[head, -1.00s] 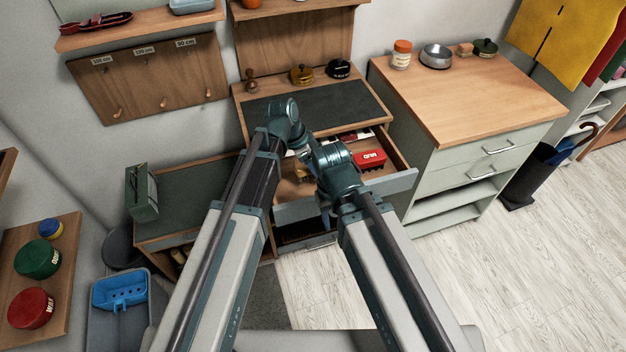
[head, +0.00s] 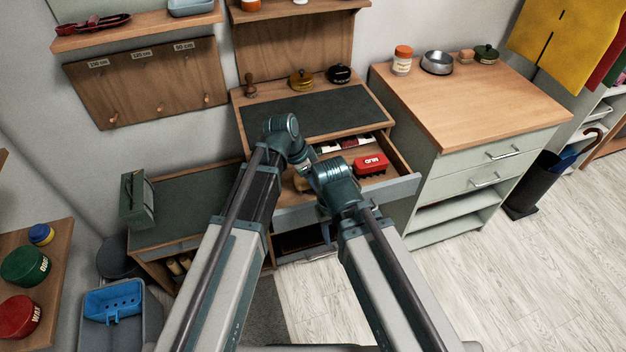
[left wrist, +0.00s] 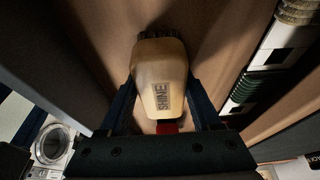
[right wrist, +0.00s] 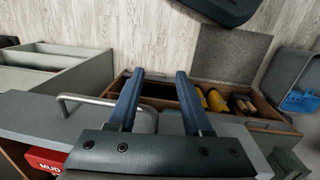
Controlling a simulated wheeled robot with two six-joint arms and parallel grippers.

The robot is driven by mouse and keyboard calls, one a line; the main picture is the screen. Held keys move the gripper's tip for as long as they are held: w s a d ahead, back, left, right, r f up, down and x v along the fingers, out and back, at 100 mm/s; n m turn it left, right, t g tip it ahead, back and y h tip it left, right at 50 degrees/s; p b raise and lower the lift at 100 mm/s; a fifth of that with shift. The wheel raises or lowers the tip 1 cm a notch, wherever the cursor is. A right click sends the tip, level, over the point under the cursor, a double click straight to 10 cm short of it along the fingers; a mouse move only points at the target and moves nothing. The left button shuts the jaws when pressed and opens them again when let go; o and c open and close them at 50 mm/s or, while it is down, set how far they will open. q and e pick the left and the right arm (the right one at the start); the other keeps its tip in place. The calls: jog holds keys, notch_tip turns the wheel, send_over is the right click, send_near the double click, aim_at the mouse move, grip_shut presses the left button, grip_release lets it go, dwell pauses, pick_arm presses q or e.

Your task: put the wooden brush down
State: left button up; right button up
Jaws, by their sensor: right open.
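The wooden brush (left wrist: 160,80), pale with SHINE on its back and dark bristles at its far end, is between the fingers of my left gripper (left wrist: 160,88). The fingers lie against its sides. It is over the brown floor of the open drawer (head: 403,186); whether it touches the floor I cannot tell. In the head view my arms mostly hide it. My right gripper (right wrist: 160,78) is open and empty at the outer side of the drawer front, by its metal handle (right wrist: 85,99).
A red MUD brush (head: 370,164) lies in the drawer's right part. The dark worktop (head: 320,108) above is clear in front of two small tins. The wooden-topped cabinet (head: 470,100) stands to the right.

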pick_arm(q)
jog(key=shift+o, duration=1.2)
jog(key=shift+r, duration=0.15)
jog(key=p+v, duration=1)
jog(key=v, duration=0.1)
jog(key=shift+d+p, duration=0.1)
jog(key=shift+p, duration=0.25)
jog(key=shift+a+r+p, duration=0.25)
jog(key=shift+r+p, duration=0.25)
jog(key=shift+r, duration=0.05)
jog(key=s+a+f+n+g+y, duration=0.1)
jog(key=s+n+y, duration=0.4)
jog(key=s+n, duration=0.5)
jog(key=s+a, duration=0.1)
jog(key=s, duration=0.4)
jog(key=shift+s+a+f+n+g, duration=0.15)
jog(key=shift+s+n+g, duration=0.1)
jog(key=shift+n+g, duration=0.05)
